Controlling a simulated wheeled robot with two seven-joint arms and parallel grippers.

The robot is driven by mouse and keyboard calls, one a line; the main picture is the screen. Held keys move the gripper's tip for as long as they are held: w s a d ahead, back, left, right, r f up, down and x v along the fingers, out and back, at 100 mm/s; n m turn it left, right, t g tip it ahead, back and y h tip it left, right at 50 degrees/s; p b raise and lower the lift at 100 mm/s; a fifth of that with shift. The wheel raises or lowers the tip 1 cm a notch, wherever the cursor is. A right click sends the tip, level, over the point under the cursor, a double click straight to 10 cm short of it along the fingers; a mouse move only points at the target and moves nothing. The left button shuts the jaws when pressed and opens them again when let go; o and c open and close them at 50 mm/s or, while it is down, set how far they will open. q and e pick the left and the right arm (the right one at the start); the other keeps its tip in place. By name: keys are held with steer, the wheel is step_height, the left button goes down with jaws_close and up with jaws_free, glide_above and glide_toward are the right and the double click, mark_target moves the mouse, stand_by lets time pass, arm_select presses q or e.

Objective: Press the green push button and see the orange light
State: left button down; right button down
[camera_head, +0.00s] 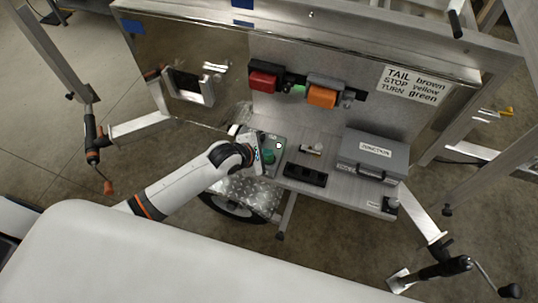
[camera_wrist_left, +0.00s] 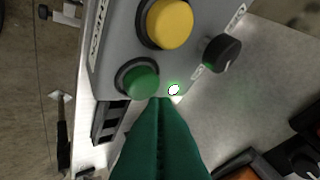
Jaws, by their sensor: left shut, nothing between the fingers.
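The green push button (camera_wrist_left: 140,82) shows in the left wrist view on a grey control box (camera_wrist_left: 115,50), beside a larger yellow button. My left gripper (camera_wrist_left: 160,101) is shut and empty, its dark green fingertips close below and right of the green button. I cannot tell whether they touch the box. In the head view the left gripper (camera_head: 267,156) is over the control box (camera_head: 279,144) and hides much of it. The orange light (camera_head: 322,96) is on the upright panel beside a red one (camera_head: 262,82); I cannot tell whether it is lit. My right gripper is not in view.
A yellow button (camera_wrist_left: 170,22) and a black knob (camera_wrist_left: 222,52) share the control box. A small bright spot (camera_wrist_left: 174,90) is near the fingertips. A grey junction case (camera_head: 372,157) and a black switch block (camera_head: 305,174) stand right of the control box. A crank handle (camera_head: 447,268) stands lower right.

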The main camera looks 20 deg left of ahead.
mark_target(266, 160)
arm_select(q)
steer(key=shift+f, duration=0.4)
steer(key=shift+f, duration=0.3)
stand_by(0.4)
steer(key=shift+r, duration=0.1)
steer(key=shift+r+p, duration=0.65)
steer(key=shift+p, duration=0.45)
step_height(266, 160, up, 6)
steer(key=p, duration=0.7)
steer(key=shift+p, duration=0.35)
